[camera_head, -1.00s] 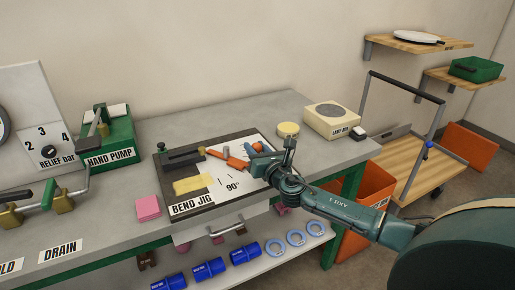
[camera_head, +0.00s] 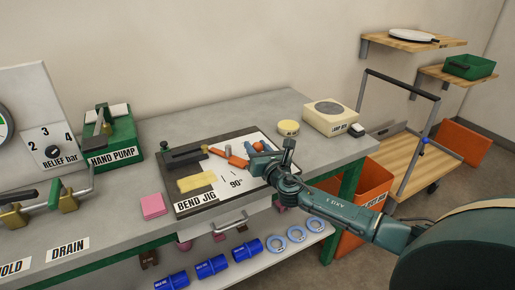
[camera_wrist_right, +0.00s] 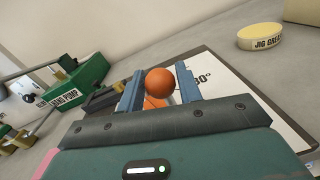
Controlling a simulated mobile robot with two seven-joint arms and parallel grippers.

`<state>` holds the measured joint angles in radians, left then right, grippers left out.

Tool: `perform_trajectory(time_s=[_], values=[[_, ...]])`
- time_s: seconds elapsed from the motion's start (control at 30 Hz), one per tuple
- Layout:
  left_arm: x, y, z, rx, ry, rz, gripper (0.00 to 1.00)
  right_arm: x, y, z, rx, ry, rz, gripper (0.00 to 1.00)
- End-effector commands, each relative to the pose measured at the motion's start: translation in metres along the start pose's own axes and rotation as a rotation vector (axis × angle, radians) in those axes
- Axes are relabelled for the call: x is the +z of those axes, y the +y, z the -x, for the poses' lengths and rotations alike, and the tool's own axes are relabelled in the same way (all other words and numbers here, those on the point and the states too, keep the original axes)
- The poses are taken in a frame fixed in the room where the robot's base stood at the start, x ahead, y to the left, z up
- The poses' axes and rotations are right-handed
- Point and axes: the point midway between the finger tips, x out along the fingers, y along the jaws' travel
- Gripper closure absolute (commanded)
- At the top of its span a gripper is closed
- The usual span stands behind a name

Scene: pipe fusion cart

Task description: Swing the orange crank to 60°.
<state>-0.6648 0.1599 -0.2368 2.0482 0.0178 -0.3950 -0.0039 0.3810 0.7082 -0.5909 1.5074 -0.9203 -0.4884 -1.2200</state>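The bend jig (camera_head: 222,205) is a dark-framed board with a white angle sheet on the bench. Its orange crank (camera_head: 237,161) lies across the sheet and has an orange ball knob (camera_head: 258,146), which also shows in the right wrist view (camera_wrist_right: 160,82). The 90° mark shows in the head view; the exact crank angle cannot be read. My right gripper (camera_head: 273,154) is at the knob's end of the crank. In the wrist view its two fingers (camera_wrist_right: 160,86) stand apart on either side of the knob, with no clear contact. My left gripper is out of view.
A yellow tin (camera_head: 288,128) and a cream boxed device (camera_head: 330,118) stand behind the jig. A pink block (camera_head: 153,206) lies left of it. The green hand pump (camera_head: 113,140) is further left. An orange bin (camera_head: 368,190) stands beyond the bench's right end.

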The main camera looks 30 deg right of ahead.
Motion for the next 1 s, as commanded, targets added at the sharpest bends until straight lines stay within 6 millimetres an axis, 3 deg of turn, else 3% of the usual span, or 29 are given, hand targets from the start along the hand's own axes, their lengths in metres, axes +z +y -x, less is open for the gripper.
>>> perform_trajectory(time_s=[0.17,0.53,0.67,1.0], values=[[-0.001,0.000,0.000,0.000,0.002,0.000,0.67,0.000,0.000,0.000,0.000,0.000,0.000,0.50],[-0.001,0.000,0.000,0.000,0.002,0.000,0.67,-0.002,-0.001,0.009,0.000,0.002,0.002,0.50],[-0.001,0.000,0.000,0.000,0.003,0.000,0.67,-0.002,-0.001,0.029,0.001,0.004,0.003,0.50],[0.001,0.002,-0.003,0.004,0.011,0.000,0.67,-0.003,-0.001,0.103,0.000,0.004,0.002,0.50]])
